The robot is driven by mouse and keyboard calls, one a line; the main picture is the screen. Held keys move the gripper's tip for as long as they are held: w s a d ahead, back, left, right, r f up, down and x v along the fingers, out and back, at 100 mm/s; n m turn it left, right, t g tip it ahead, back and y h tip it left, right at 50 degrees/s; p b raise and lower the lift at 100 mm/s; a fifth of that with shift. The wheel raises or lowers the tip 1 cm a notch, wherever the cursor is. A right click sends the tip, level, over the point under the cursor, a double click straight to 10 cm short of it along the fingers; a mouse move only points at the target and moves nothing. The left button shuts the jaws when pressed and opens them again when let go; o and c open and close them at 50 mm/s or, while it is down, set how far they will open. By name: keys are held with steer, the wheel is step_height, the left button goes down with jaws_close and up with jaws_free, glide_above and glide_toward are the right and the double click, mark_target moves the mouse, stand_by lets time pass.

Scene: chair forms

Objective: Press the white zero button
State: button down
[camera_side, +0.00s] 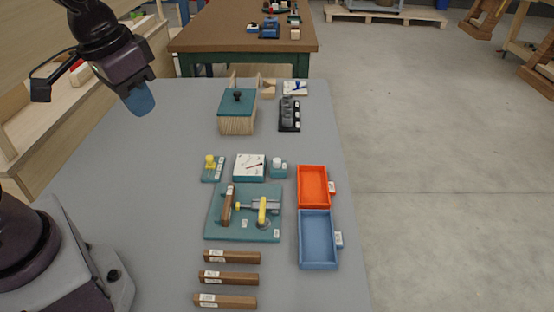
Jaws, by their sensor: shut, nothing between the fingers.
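The white button (277,162) is a small round cap on a teal block, just right of a square dial gauge (250,167) with a white face and a red needle. The cap stands clear, with nothing over it. My gripper (140,101) has blue fingertips held together and empty. It hangs above the grey table at the upper left, well to the left of the button and apart from everything.
A teal fixture (215,222) with a yellow-handled clamp and a wooden piece lies in front of the gauge. A yellow knob block (210,165) is left of it. Red (313,187) and blue (318,240) trays stand right. Wooden bars (230,278) lie in front; a teal-topped box (238,112) stands behind.

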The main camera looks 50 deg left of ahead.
steer(key=w+f+n, duration=0.1)
steer(key=w+f, duration=0.6)
steer(key=w, duration=0.2)
steer(key=n+t, duration=0.6)
steer(key=n, duration=0.1)
glide_above(275, 159)
step_height(275, 159, down, 8)
steer(key=shift+f+h, duration=0.1)
steer(key=shift+h, duration=0.2)
steer(key=shift+f, duration=4.45)
steer(key=shift+f, duration=0.1)
steer(key=shift+f, duration=0.3)
